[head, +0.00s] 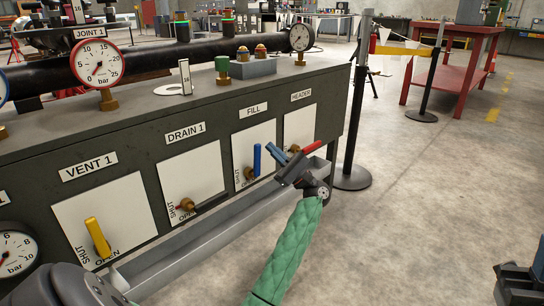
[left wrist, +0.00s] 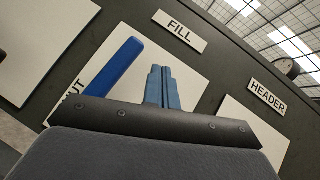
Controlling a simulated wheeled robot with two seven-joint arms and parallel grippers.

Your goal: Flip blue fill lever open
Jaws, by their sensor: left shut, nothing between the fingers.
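The blue fill lever (head: 257,160) points up on the white plate (head: 268,137) under the FILL label (head: 253,110). The plate reads SHUT along its left side; its lower lettering is mostly hidden. The lever also shows in the left wrist view (left wrist: 113,68), slanting, left of my fingers. My left gripper (head: 277,153) is at the right of the lever, its blue fingers together and empty. In the left wrist view the fingers (left wrist: 162,75) show clear of the lever with white plate between. The lever's pivot is partly hidden.
A red handle (head: 312,146) shows just beyond my gripper, near the HEADER plate (head: 300,124). The DRAIN 1 plate (head: 205,160) and a yellow lever (head: 97,237) lie to the left. A grey ledge (head: 190,258) runs below the plates. A black post (head: 355,110) stands at the right.

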